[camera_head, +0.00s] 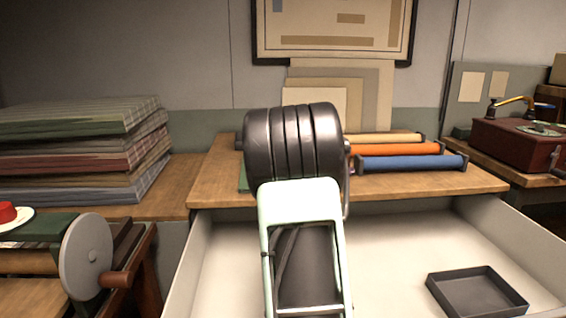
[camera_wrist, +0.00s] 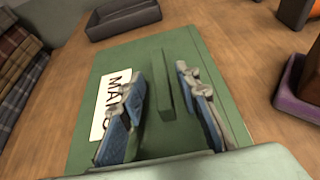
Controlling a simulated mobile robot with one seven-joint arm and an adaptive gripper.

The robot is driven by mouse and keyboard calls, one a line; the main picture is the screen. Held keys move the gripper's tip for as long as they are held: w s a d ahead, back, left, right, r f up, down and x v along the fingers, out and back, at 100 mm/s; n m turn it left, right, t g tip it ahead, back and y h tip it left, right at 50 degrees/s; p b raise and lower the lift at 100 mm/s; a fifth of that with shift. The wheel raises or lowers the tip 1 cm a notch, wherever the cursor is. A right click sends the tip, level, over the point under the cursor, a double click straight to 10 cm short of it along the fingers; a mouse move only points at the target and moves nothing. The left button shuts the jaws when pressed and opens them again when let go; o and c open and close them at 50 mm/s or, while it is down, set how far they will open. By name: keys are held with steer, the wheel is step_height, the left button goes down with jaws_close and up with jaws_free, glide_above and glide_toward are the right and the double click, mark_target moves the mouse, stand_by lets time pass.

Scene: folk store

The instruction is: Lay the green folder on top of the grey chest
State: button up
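The green folder (camera_wrist: 110,75) lies flat on a wooden top in the wrist view, with a white label bearing dark letters and a raised green grip (camera_wrist: 163,84) along its middle. In the head view only a sliver of the folder (camera_head: 243,181) shows left of my arm, which hides the rest. My gripper (camera_wrist: 160,92) is open over the folder, with one blue-padded finger on each side of the raised grip. A gap shows between the fingers and the grip. I cannot make out for certain which thing is the grey chest.
A pale open drawer (camera_head: 400,235) juts out below the wooden top and holds a black tray (camera_head: 477,292). Orange (camera_head: 393,149) and blue (camera_head: 410,163) rolls lie right of my arm. Folded plaid cloths (camera_head: 80,150) are stacked at left. A dark holder (camera_wrist: 123,20) lies beyond the folder.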

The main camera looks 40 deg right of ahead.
steer(key=v, duration=0.8)
steer(key=shift+s+a+r, duration=0.2)
steer(key=shift+s, duration=0.05)
